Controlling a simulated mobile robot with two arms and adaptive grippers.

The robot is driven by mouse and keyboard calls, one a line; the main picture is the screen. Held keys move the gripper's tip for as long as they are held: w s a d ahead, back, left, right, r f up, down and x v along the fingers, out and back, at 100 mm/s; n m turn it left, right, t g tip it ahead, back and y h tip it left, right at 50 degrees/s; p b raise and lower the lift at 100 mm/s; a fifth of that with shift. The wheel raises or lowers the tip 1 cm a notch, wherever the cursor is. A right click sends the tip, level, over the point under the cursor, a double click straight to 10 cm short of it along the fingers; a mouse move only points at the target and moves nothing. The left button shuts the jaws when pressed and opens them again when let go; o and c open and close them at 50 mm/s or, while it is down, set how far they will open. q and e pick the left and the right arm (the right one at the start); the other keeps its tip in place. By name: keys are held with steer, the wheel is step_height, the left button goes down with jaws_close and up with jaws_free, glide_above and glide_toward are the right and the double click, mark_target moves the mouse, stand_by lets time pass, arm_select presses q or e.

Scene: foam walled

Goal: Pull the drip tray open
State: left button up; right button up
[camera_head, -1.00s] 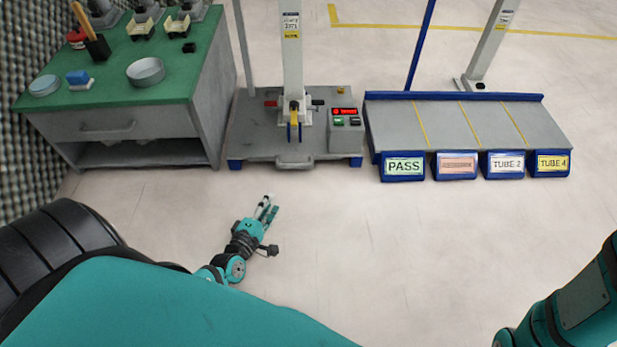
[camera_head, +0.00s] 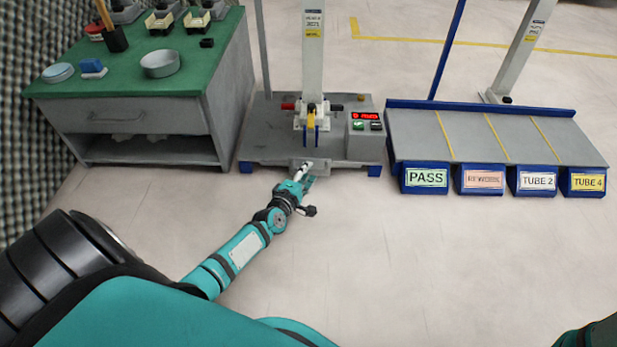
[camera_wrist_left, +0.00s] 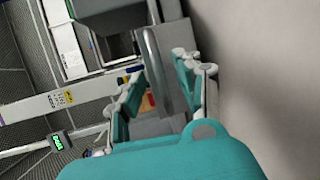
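The drip tray's grey front (camera_head: 322,166) is at the front edge of the test stand's base, mostly hidden behind my gripper. Its curved metal handle shows in the left wrist view (camera_wrist_left: 154,70). My left gripper (camera_head: 307,172) has reached the front of the stand. In the left wrist view, its two teal fingers (camera_wrist_left: 160,95) are apart, one on each side of the handle, with gaps visible. I cannot tell whether either finger touches it. My right gripper is out of view; only a piece of my right arm shows at the lower right corner.
The stand's base (camera_head: 262,145) carries a white column (camera_head: 313,60) and a control box (camera_head: 364,132) with a red display. A green-topped bench (camera_head: 120,85) stands left. A sloped rack (camera_head: 500,135) with labelled bins is right. The floor in front is clear.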

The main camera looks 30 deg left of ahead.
arm_select(q)
steer(key=shift+w+f, duration=0.1)
steer(key=shift+w, duration=0.55)
jaws_close()
